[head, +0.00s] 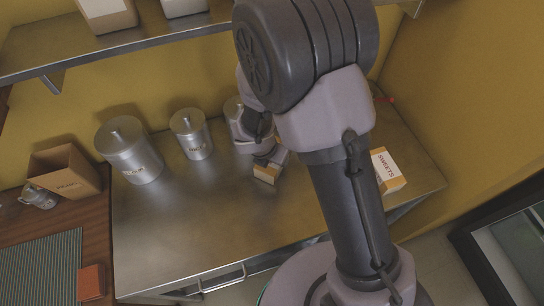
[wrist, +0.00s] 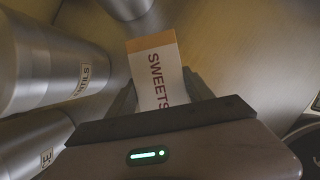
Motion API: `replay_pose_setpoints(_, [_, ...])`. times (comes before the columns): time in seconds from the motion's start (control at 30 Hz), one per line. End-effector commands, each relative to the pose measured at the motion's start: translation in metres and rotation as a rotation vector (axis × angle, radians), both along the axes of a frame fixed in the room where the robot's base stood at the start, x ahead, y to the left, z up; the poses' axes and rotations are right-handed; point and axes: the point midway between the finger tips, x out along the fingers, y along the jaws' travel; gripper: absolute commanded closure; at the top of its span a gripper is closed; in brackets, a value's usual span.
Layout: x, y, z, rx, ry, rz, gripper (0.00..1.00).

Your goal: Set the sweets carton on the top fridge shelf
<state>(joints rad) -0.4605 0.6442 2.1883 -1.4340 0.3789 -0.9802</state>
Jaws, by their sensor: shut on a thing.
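A white and orange carton labelled SWEETS (wrist: 155,70) is between the two fingers of my gripper (wrist: 163,95) in the wrist view. My gripper is shut on it. In the head view my gripper (head: 272,155) is over the steel counter, and the held carton (head: 266,174) shows only as a small orange and white end below it. I cannot tell whether it touches the counter. A second carton marked SWEETS (head: 388,170) lies on the counter's right part, partly behind my arm. A dark-framed unit (head: 480,255) at lower right may be the fridge; its shelves are not clear.
Steel canisters (head: 129,150) and (head: 191,134) stand left of my gripper; another is partly hidden by my arm. A wall shelf (head: 120,42) with boxes runs above. A cardboard box (head: 65,172) stands at left. The counter's front middle (head: 190,235) is clear.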

Motion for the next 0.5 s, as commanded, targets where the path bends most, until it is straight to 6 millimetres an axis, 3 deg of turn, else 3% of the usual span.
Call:
replay_pose_setpoints(0.1, [0.0001,0.0001,-0.0038,0.0,0.0,0.0,1.0])
replay_pose_setpoints(0.13, [0.0,0.0001,-0.0033,0.0,0.0,0.0,0.36])
replay_pose_setpoints(0.2, [0.0,0.0001,-0.0025,0.0,0.0,0.0,0.23])
replay_pose_setpoints(0.23, [0.0001,0.0001,-0.0024,0.0,0.0,0.0,0.18])
replay_pose_setpoints(0.5, [0.0001,0.0001,-0.0019,0.0,0.0,0.0,0.18])
